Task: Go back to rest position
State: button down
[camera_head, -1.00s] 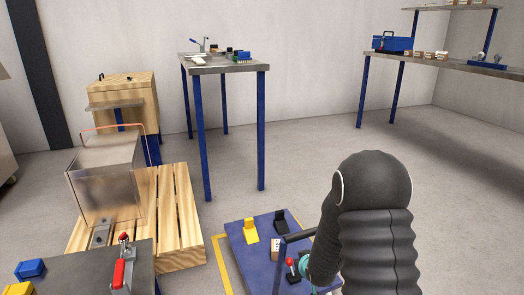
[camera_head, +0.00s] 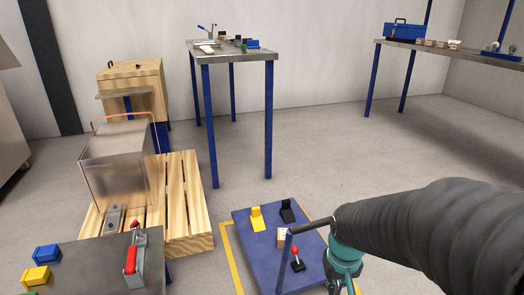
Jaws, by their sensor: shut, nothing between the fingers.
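My arm, in a black ribbed sleeve, reaches in from the right edge of the head view to about the lower middle. It ends there in a teal wrist joint at the bottom edge. My gripper's fingers do not show; they are out of the frame or hidden below the wrist. The wrist overlaps the right side of a low blue platform (camera_head: 262,262) in the picture. I cannot tell whether it touches anything there.
The platform carries a yellow block (camera_head: 257,219), a black block (camera_head: 288,212) and a red-knobbed lever (camera_head: 297,260). A wooden pallet (camera_head: 190,205) bears a metal box (camera_head: 118,165). A metal-topped table (camera_head: 225,55) stands behind. Floor is clear at centre right.

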jog(key=s+r+t+p, duration=0.1)
jog(key=s+r, duration=0.2)
jog(key=r, duration=0.3)
jog(key=s+r+t+p, duration=0.1)
jog(key=s+r+t, duration=0.1)
jog(key=r, duration=0.4)
jog(key=s+a+r+t+p, duration=0.1)
jog(key=s+r, duration=0.3)
jog(key=r, duration=0.2)
jog(key=shift+r+p, duration=0.2)
jog(key=shift+p, duration=0.2)
jog(key=shift+s, duration=0.1)
